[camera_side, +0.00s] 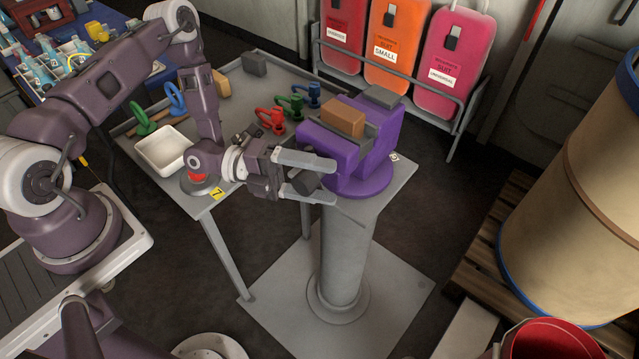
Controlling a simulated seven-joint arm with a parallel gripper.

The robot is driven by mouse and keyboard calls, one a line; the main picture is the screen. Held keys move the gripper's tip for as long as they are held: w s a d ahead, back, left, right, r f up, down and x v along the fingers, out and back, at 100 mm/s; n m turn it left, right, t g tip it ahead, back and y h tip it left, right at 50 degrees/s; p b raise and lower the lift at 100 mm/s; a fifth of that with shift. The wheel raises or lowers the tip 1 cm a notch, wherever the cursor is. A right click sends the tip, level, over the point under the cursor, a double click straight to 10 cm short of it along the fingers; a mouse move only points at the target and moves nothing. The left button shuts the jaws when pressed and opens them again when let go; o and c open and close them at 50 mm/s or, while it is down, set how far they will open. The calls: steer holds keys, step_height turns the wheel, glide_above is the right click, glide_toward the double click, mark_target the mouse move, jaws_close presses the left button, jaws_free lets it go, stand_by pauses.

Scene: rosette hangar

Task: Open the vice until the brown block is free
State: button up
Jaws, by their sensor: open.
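The purple vice (376,158) stands on the grey pedestal at the corner of the bench. The brown block (343,117) sits at the top of the vice, between its jaws. How tightly it is gripped cannot be told. My gripper (333,181) is open at the front left of the vice, its two grey fingers pointing right toward it. A dark round piece (306,182) shows between the fingers and looks like the end of the vice's screw or handle. Whether the fingers touch it cannot be told.
The grey bench (205,203) holds a white tray (166,150), a red button (197,177) and red, green and blue clamps. A rack with suit packs (398,35) stands behind the vice. A large barrel (575,180) stands on a pallet at the right.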

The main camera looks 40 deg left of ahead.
steer(key=shift+o, duration=0.8)
steer(key=shift+h, duration=0.3)
step_height(320, 180, up, 9)
steer(key=shift+d+f, duration=0.1)
steer(key=f+y, duration=0.1)
steer(key=f, duration=0.1)
steer(key=s+f+g+y, duration=0.1)
steer(key=f, duration=0.1)
steer(key=f+g+y, duration=0.1)
steer(key=f, duration=0.2)
steer(key=shift+s+a+m, duration=0.2)
steer(key=shift+s+m, duration=0.1)
steer(key=shift+m, duration=0.1)
steer(key=shift+s+a+r, duration=0.45)
steer(key=shift+a+r, duration=0.35)
steer(key=shift+a, duration=0.05)
steer(key=shift+s+a+r, duration=0.45)
steer(key=shift+a+r, duration=0.3)
steer(key=shift+a, duration=0.05)
steer(key=shift+s+a+r, duration=0.2)
steer(key=shift+a+r, duration=0.05)
steer(key=shift+c, duration=0.8)
steer(key=shift+s+a+r, duration=0.45)
steer(key=shift+a+r, duration=0.15)
steer(key=shift+a, duration=0.25)
